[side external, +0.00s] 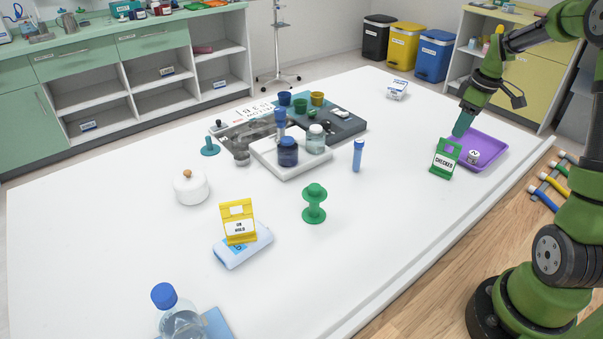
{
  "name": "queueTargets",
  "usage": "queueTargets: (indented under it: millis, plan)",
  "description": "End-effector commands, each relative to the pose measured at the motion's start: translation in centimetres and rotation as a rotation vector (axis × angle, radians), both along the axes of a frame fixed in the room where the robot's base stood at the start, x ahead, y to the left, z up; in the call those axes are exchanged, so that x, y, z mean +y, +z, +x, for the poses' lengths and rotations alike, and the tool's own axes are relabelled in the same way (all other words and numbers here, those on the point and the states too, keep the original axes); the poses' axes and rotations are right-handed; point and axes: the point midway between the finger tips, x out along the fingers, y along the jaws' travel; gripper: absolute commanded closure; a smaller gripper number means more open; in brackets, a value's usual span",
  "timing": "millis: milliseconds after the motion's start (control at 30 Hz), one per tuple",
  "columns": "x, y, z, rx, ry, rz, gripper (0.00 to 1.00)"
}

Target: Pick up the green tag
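The green tag (443,161) stands upright on the white table, towards its right side. It has a white label reading "CHECKED" and an opening at its top. My gripper (461,131) points down just above and slightly right of the tag's top in the picture. Its teal fingers overlap each other from this side, so I cannot see whether there is a gap between them. I cannot tell whether the fingertips touch the tag.
A purple tray (489,151) with a small labelled item (473,157) lies right behind the tag. A blue-capped tube (358,155), a green spool-shaped stand (314,203) and a yellow tag (238,221) stand further left. The table between tube and green tag is clear.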

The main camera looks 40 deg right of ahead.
Motion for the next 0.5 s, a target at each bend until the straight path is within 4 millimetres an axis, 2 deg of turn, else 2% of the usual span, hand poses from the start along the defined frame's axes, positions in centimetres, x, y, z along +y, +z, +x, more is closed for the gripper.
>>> queueTargets:
  millis: [33, 200, 500]
  plan:
    - [0.1, -1.3, 0.1, 0.005, 0.002, 0.004, 0.62]
    - [0.2, -4.3, 0.6, 0.003, 0.000, 0.004, 0.62]
    - [0.1, -6.6, 1.0, 0.001, -0.001, 0.001, 0.62]
